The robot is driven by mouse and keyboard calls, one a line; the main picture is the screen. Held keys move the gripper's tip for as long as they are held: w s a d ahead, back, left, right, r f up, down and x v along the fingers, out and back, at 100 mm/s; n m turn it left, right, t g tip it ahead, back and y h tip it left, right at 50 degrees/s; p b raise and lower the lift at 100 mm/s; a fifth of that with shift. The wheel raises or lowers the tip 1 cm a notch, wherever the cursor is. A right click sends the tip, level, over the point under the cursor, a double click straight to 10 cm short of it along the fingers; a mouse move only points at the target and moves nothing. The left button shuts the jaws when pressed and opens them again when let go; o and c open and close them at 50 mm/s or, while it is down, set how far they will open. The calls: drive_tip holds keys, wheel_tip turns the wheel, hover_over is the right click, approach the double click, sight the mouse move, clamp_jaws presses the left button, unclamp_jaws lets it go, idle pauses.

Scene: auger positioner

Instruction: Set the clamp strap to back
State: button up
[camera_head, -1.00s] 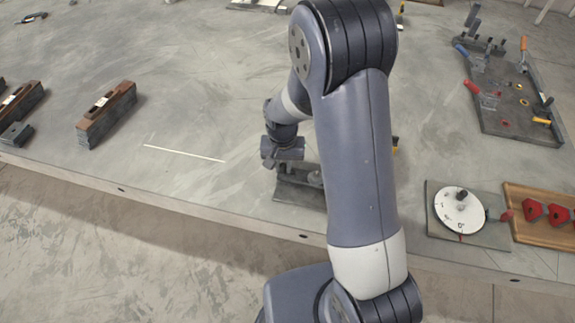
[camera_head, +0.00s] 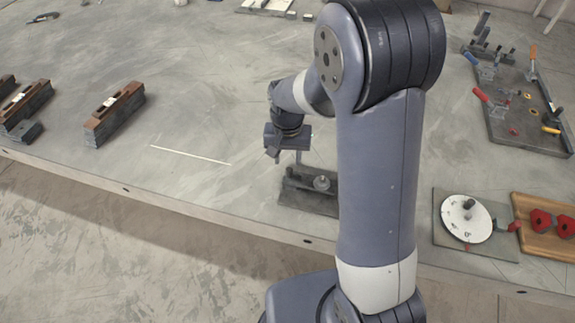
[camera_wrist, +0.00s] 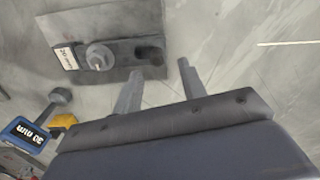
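The dark clamp strap (camera_wrist: 122,56) lies on a grey base plate (camera_wrist: 105,20) in the wrist view, with a round metal nut (camera_wrist: 99,57) on it and a small white label at its left end. In the head view the base plate (camera_head: 295,203) is at the table's front edge, partly hidden by my arm, with the round nut (camera_head: 321,183) showing. My gripper (camera_wrist: 160,80) has its two fingers spread with nothing between them. The left finger is near the strap's right end; whether it touches cannot be told. In the head view my gripper (camera_head: 285,155) is above and behind the plate.
A white dial (camera_head: 466,222) on a plate and a wooden tray (camera_head: 530,235) with red parts are at right. A board with toggle clamps (camera_head: 500,128) is behind them. Brown-topped blocks (camera_head: 114,115) stand at left. A blue display device (camera_wrist: 24,136) shows in the wrist view.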

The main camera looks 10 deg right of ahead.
sight(288, 169)
wheel_tip(288, 169, up, 5)
drive_tip(key=shift+r, duration=0.1)
idle(0.4)
wheel_tip(288, 169, down, 11)
drive_tip(key=shift+r+p, duration=0.1)
drive_tip(key=shift+p, duration=0.2)
drive_tip(key=shift+s+d, duration=0.25)
drive_tip(key=shift+d, duration=0.4)
drive_tip(key=shift+s, duration=0.1)
